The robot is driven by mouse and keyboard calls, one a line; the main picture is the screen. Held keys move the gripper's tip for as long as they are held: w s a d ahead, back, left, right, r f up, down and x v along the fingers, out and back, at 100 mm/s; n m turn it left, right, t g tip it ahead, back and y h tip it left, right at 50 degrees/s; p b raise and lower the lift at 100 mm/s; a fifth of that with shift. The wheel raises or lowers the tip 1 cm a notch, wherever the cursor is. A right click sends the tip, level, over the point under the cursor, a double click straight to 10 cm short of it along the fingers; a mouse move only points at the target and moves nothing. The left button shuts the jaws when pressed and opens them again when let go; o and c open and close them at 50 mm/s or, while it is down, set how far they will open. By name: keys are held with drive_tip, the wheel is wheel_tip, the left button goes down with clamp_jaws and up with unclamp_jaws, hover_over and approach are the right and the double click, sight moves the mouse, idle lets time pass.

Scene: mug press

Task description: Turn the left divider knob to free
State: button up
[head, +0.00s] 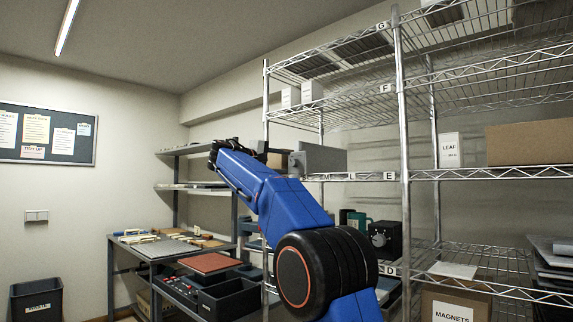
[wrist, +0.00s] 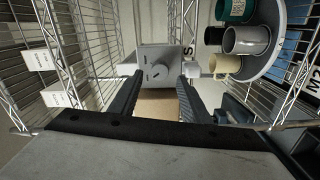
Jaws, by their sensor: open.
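My gripper (wrist: 156,100) is open in the wrist view, with its two dark ribbed fingers apart and nothing between the tips. Beyond the fingertips is a grey block or panel (wrist: 165,68) with small dark marks on its face. A small pale rounded part (wrist: 193,71) sits just right of it, near the right finger. I cannot tell which of these is the left divider knob, or its setting. In the head view my blue arm reaches toward the shelving, and a grey panel (head: 322,158) shows at the middle shelf. The fingertips are hidden there.
Wire shelving (head: 404,150) with metal posts stands close to my arm. A black dial box (head: 383,238) stands on the lower shelf.

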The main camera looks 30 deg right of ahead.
drive_tip(key=v, duration=1.4)
drive_tip(key=s+d+f+n+y, duration=0.15)
drive_tip(key=s+f+y, duration=0.25)
drive_tip(key=s+f, duration=0.65)
drive_tip(key=s+d+f+y, duration=0.35)
drive_tip(key=s+f, duration=0.35)
drive_tip(key=f, duration=0.6)
drive_tip(key=s+a+f+m+y, duration=0.1)
drive_tip(key=s+a+f+y, duration=0.3)
drive_tip(key=s+f, duration=1)
drive_tip(key=s+a+f+m+g+y, duration=0.1)
drive_tip(key=s+a+f+y, duration=0.4)
drive_tip(key=s+f, duration=1)
wheel_tip(320, 180, down, 5)
drive_tip(key=shift+a+f+m, duration=0.15)
drive_tip(key=shift+a+m, duration=0.6)
